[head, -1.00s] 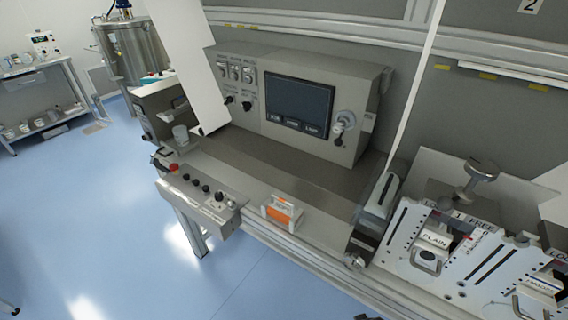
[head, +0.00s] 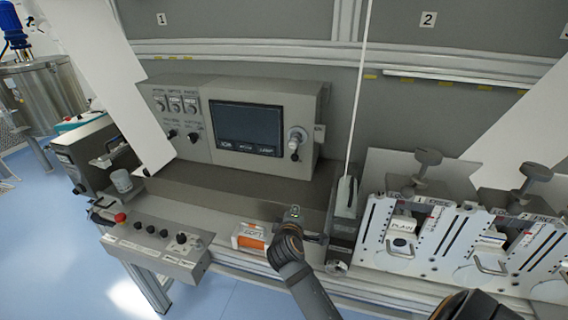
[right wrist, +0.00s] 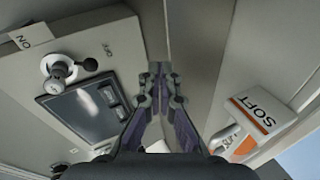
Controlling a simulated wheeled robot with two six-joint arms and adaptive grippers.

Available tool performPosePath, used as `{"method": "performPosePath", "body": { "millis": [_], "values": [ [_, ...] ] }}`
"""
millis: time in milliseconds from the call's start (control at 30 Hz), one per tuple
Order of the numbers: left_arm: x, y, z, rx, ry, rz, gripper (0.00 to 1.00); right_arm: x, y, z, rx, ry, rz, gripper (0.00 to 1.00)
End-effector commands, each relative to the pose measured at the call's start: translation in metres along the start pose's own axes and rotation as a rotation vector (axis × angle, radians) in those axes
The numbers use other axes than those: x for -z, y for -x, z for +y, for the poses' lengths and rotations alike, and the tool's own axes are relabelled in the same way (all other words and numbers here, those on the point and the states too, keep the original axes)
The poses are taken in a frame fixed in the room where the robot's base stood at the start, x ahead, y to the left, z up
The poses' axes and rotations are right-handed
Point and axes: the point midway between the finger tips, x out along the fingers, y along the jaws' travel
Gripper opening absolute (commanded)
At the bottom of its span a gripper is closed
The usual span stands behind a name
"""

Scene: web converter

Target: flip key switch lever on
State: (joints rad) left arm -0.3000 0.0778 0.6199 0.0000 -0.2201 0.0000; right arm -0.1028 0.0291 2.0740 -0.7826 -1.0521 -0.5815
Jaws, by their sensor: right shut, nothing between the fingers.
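My right gripper (head: 293,212) is shut and empty, pointing up over the bench in front of the box, apart from the switch. My left gripper is not in view.
An orange and white SOFT block (head: 250,237) lies beside my right gripper; it also shows in the right wrist view (right wrist: 250,115). A button panel (head: 160,245) is at the front left. White slotted fixtures (head: 420,235) stand to the right. A white sheet (head: 120,85) hangs at the left.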

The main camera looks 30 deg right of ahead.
Motion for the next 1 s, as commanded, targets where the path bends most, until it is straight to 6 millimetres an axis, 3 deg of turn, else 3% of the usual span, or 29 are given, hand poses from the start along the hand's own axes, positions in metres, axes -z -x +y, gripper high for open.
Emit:
{"method": "performPosePath", "body": {
  "millis": [100,233,667,767,1000],
  "values": [
    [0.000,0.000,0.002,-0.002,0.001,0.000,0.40,0.033,-0.014,0.050,-0.187,0.195,0.011,0.00],
    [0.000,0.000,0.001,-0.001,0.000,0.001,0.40,0.055,-0.017,0.081,-0.307,0.342,0.006,0.00],
    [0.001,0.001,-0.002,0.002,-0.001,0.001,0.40,0.061,-0.019,0.090,-0.341,0.385,0.003,0.00],
    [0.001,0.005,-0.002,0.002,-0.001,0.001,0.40,0.062,-0.027,0.094,-0.341,0.387,0.003,0.00],
    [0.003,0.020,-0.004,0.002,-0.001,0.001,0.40,0.065,-0.070,0.111,-0.340,0.387,0.001,0.00]
  ]
}}
